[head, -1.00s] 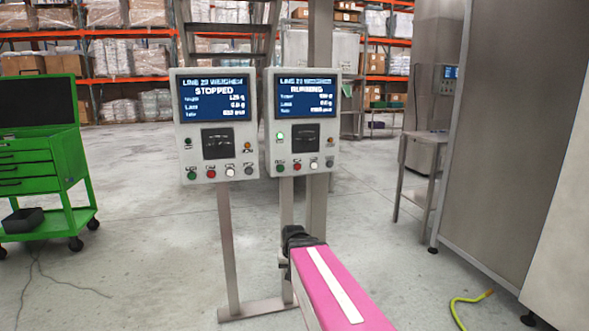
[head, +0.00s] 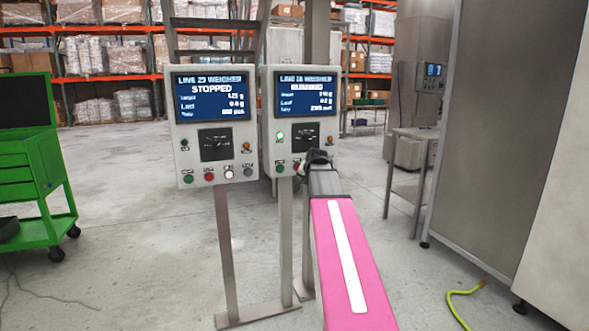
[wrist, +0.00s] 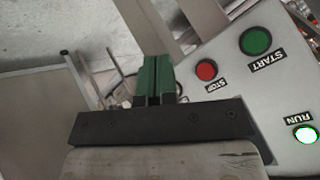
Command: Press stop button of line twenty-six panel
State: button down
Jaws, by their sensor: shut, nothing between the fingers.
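The right-hand weigher panel (head: 267,115) has a blue screen whose heading looks like line 26, with a blurred status that looked like RUNNING earlier. Its red stop button (wrist: 206,70), labelled STOP, shows in the wrist view beside the larger green start button (wrist: 256,41). The green run lamp (wrist: 306,134) is lit. My gripper (wrist: 155,60) has green fingers, shut and empty, left of the stop button in the wrist view. I cannot tell the remaining gap in depth. In the head view my gripper (head: 303,166) is at the panel's lower edge, hiding the buttons on its right.
A similar panel (head: 178,139) stands close on the left and reads STOPPED, with its own button row. A green tool cart (head: 40,165) is at far left. A steel cabinet (head: 495,130) and a yellow hose (head: 455,303) are at right. Floor between is clear.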

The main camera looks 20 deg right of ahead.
aim_at(298, 167)
jog(key=shift+w+d+r, duration=0.3)
jog(key=shift+d+r, duration=0.1)
jog(key=shift+r, duration=0.3)
jog(key=w, duration=0.8)
jog(key=shift+w+a, duration=0.2)
jog(key=shift+w, duration=0.2)
dwell(1.7)
jog(key=shift+w, duration=0.4)
jog(key=shift+w, duration=0.45)
dwell(0.6)
jog(key=shift+s, duration=0.85)
